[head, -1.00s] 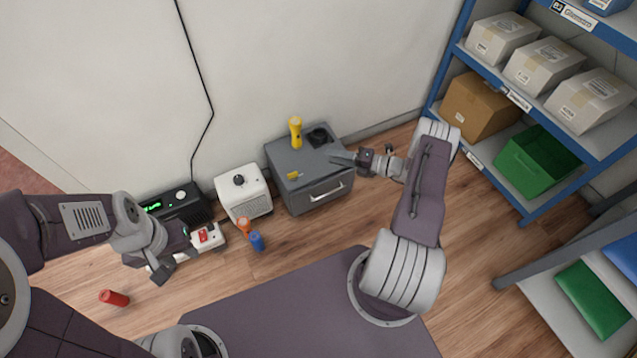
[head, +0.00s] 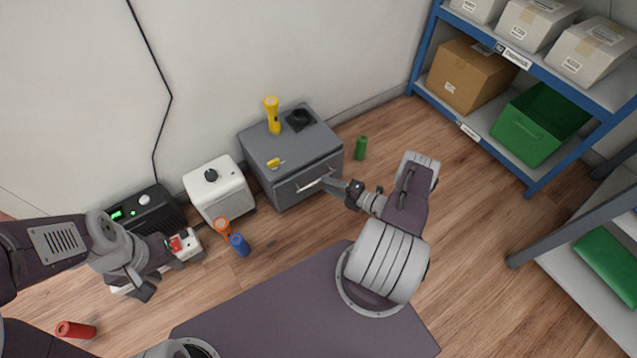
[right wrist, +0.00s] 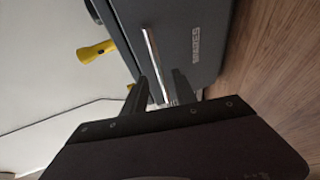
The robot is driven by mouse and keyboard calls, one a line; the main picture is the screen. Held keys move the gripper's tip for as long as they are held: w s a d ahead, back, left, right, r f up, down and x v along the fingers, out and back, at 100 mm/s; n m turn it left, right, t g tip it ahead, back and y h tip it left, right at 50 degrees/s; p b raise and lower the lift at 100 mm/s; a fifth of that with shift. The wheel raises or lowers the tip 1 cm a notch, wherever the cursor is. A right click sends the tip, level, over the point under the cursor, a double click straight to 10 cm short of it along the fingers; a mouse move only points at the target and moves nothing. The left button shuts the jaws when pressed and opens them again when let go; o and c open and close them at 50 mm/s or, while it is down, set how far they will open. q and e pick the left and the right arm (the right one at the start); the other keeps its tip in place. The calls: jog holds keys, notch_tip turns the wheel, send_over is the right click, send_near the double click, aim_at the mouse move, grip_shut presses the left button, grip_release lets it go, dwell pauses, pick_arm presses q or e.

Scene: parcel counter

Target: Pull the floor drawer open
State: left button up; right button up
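The floor drawer is a grey cabinet (head: 258,149) standing on the floor against the wall. Its front looks shut and carries a pale bar handle (head: 316,183). My right gripper (head: 328,185) is at the right part of the handle. In the right wrist view the handle (right wrist: 153,55) runs down between the two fingers of my right gripper (right wrist: 167,88), which stand apart with a gap. Whether a finger touches the bar cannot be seen. My left gripper (head: 144,287) is low at the left, by a white power strip, and its finger gap is unclear.
A yellow flashlight (head: 272,115) and a dark item (head: 300,119) are on the cabinet. A white heater box (head: 218,190) stands left of it. Orange (head: 223,227), blue (head: 240,245), green (head: 361,147) and red (head: 76,330) cylinders are on the floor. A blue shelf (head: 419,60) stands right.

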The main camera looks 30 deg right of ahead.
aim_at(319, 180)
jog(key=b+x, duration=0.1)
jog(key=x, duration=0.3)
jog(key=shift+w+f, duration=0.15)
jog(key=shift+f, duration=0.05)
jog(key=shift+w+a+r, duration=0.1)
jog(key=shift+w+a, duration=0.05)
jog(key=shift+w, duration=0.1)
jog(key=shift+c, duration=0.2)
grip_shut()
dwell(0.8)
